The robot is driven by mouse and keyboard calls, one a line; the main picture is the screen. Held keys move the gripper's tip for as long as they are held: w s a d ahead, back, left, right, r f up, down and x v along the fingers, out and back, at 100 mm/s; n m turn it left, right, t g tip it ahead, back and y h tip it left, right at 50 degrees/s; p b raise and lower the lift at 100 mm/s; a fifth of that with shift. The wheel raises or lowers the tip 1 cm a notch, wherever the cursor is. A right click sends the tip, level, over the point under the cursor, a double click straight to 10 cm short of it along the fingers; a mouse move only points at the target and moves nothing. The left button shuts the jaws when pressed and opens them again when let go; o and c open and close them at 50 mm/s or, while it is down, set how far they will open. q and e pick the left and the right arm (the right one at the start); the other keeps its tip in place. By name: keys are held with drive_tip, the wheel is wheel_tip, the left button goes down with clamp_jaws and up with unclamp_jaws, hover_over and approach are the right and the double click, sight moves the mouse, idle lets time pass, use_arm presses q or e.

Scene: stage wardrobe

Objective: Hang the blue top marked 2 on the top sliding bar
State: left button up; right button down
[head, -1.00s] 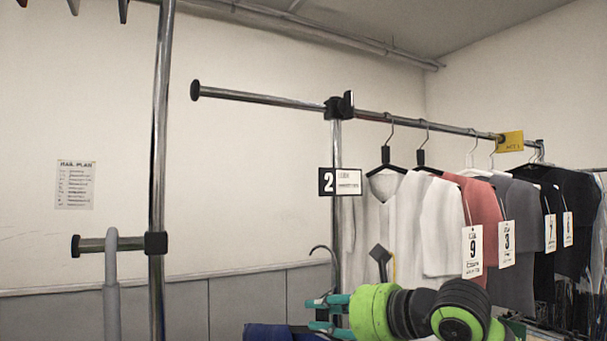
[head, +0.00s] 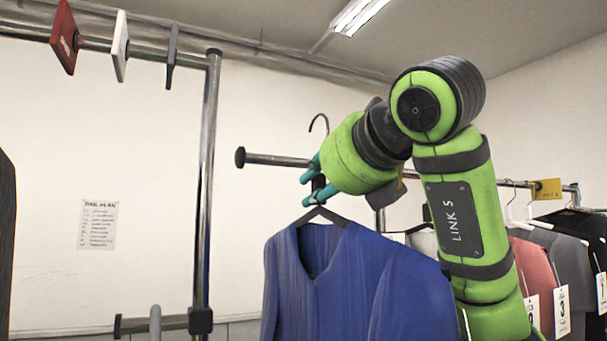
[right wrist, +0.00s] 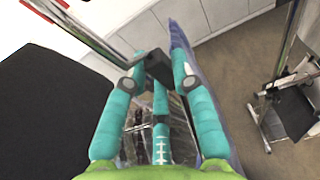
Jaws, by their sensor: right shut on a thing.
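The blue top (head: 330,280) hangs from a black hanger (head: 322,214) in the lower middle of the head view; no number shows on it. My right gripper (head: 315,188), teal-fingered, is shut on the hanger's neck. The hook (head: 318,123) stands free above the fingers. In the right wrist view a black block (right wrist: 158,66) sits between the fingers, with blue cloth (right wrist: 203,90) beside them. A high chrome bar (head: 92,42) with red, white and grey dividers is at upper left, apart from the hook. My left gripper is not in view.
A chrome bar with a black end knob (head: 240,157) runs behind my right gripper. A chrome post (head: 207,180) carries the high bar and a low stub bar (head: 135,325). Tagged garments (head: 540,275) hang at right. A paper list (head: 97,225) is on the wall.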

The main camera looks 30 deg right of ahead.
drive_tip(key=shift+s+r, duration=0.15)
drive_tip(key=shift+r, duration=0.15)
drive_tip(key=shift+w+d, duration=0.3)
drive_tip(key=shift+w, duration=0.15)
drive_tip(key=shift+r+p+x, duration=0.15)
drive_tip(key=shift+p+x, duration=0.15)
drive_tip(key=shift+x, duration=0.3)
drive_tip(key=shift+r+p+x, duration=0.15)
drive_tip(key=shift+p+x, duration=0.15)
drive_tip(key=shift+x, duration=0.25)
drive_tip(key=shift+w+p, duration=0.45)
drive_tip(key=shift+w, duration=0.75)
drive_tip(key=shift+w+d+p, duration=0.15)
drive_tip(key=shift+w+p, duration=0.5)
drive_tip(key=shift+w, duration=0.85)
drive_tip(key=shift+f, duration=0.1)
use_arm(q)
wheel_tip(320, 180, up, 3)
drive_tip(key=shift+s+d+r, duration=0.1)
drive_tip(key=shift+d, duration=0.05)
use_arm(e)
drive_tip(key=shift+s, duration=0.1)
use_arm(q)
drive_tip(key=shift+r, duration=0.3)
use_arm(e)
drive_tip(key=shift+r, duration=0.3)
